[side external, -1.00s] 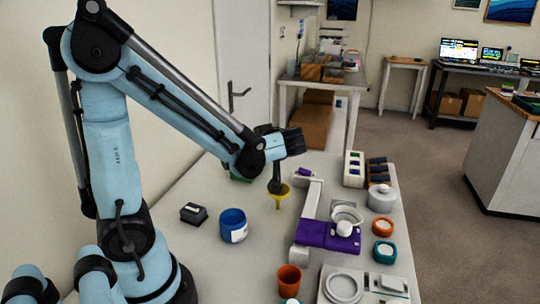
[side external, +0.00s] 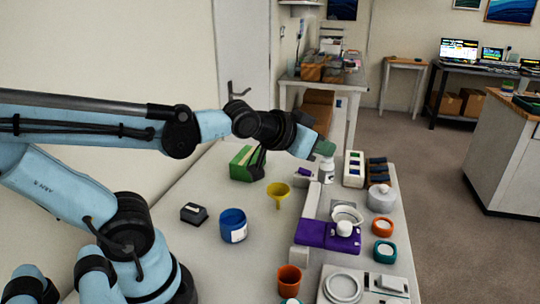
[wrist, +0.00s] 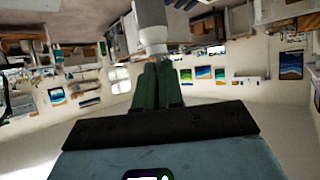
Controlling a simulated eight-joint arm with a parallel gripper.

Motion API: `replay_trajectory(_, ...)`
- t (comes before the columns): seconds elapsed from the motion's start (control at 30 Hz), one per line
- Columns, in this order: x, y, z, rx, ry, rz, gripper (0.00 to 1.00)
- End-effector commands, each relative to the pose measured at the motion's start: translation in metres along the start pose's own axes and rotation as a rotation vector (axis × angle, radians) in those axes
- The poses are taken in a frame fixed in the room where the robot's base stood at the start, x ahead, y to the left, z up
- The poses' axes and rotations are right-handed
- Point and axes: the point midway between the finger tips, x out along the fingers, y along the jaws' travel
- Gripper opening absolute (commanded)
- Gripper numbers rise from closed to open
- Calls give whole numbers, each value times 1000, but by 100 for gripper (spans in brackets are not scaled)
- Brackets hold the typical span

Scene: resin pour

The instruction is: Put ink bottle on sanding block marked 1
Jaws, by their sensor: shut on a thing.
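My gripper (side external: 321,150) is at the end of the outstretched arm, above the far part of the table. In the wrist view its green fingers (wrist: 157,88) are closed together on a white and grey bottle (wrist: 152,32), which I take to be the ink bottle. The bottle also shows below the fingers in the side view (side external: 327,173), roughly upright. I cannot tell whether its base touches the table. Several dark blocks (side external: 377,172) stand right of a white rack and may be sanding blocks. No number 1 is readable.
A grey pot (side external: 381,199), a purple platform (side external: 315,234), a yellow funnel (side external: 278,191), a green box (side external: 243,164) and a blue tub (side external: 233,226) stand around.

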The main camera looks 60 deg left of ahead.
Motion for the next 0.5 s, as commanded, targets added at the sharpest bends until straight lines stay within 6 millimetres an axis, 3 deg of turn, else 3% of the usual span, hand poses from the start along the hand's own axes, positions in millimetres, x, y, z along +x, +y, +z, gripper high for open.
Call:
replay_trajectory(0.23, -6, 8, -8, 27, -1, 45, 0)
replay_trajectory(0.5, 8, -13, 13, -37, -2, -79, 0)
